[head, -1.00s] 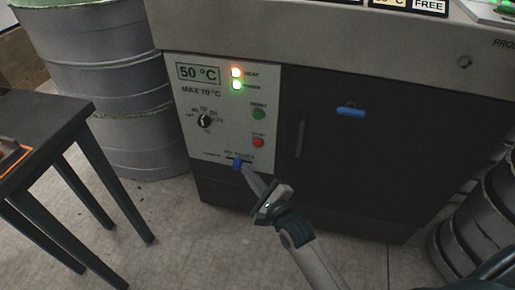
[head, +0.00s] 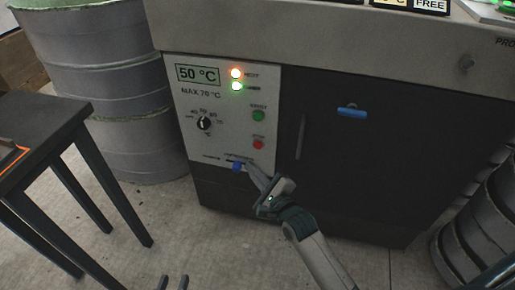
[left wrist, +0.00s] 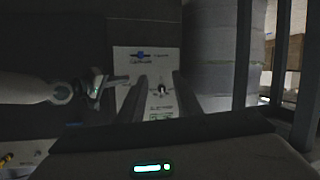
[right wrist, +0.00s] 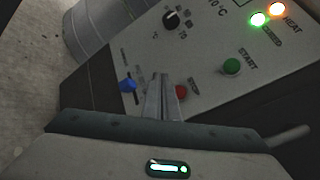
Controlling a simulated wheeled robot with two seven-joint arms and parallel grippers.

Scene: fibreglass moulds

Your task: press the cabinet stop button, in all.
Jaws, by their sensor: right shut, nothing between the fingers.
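The red stop button (head: 258,145) is on the cabinet's light control panel (head: 215,140), below the green start button (head: 258,115). My right gripper (head: 250,167) is shut and empty, its tips just below the stop button. In the right wrist view the stop button (right wrist: 182,92) shows right beside the shut fingers (right wrist: 164,78); I cannot tell whether they touch it. My left gripper (head: 174,283) is open and empty at the bottom edge of the head view. Its parted fingers (left wrist: 160,92) also show in the left wrist view, with the panel beyond.
A blue slider knob (head: 237,167) sits left of my right fingertips, and a round dial (head: 204,123) is above it. The orange and green lamps are lit. A dark table (head: 50,125) and a grey drum (head: 110,90) stand left.

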